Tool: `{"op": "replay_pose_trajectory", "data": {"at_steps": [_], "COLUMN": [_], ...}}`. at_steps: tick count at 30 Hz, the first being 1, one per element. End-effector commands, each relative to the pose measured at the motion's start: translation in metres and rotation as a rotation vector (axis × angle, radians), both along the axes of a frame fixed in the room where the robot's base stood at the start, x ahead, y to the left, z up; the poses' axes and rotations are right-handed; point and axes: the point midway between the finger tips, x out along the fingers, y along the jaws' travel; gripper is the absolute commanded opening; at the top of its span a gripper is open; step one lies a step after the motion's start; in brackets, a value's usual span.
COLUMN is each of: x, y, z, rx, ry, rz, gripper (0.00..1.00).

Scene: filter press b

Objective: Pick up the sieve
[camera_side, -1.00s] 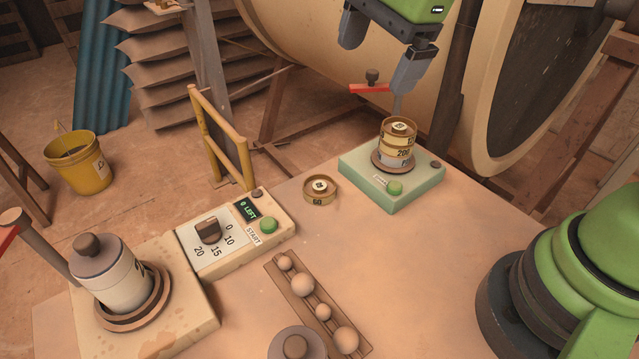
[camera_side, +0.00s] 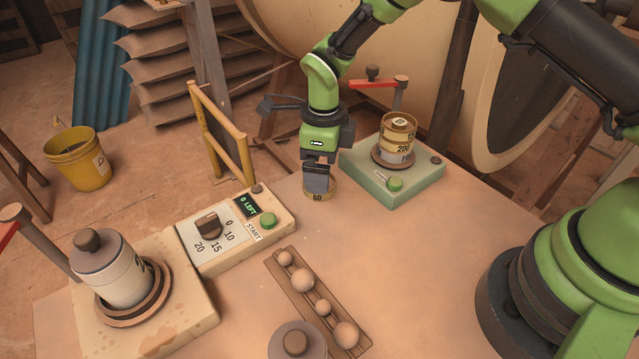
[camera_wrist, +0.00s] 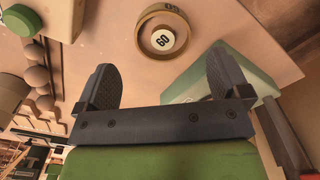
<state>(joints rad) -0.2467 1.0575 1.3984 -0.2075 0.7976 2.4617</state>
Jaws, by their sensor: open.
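The sieve (camera_side: 323,196) is a low brass ring marked 60, lying flat on the table left of the green shaker base. My gripper (camera_side: 318,184) is right above it, pointing down, and hides most of it in the side view. Nothing is between the fingers. Whether the fingertips reach down beside the ring cannot be told.
A control box (camera_side: 240,232) is to the left. A rack of balls (camera_side: 318,305) lies in front. The table's right front is clear.

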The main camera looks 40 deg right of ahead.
Motion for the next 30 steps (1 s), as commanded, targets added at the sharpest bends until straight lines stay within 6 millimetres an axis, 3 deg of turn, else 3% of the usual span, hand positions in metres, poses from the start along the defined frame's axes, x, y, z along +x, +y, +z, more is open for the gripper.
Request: {"op": "replay_pose_trajectory", "data": {"at_steps": [9,17,25,30], "x": [0.004,0.005,0.005,0.005], "y": [-0.002,-0.002,-0.002,-0.002], "z": [-0.044,-0.047,-0.046,-0.046], "rx": [0.001,0.002,0.002,0.002], "ry": [0.002,-0.001,-0.001,-0.001], "rz": [0.002,0.002,0.002,0.002], "gripper": [0.94,0.94,0.38,0.38]}}
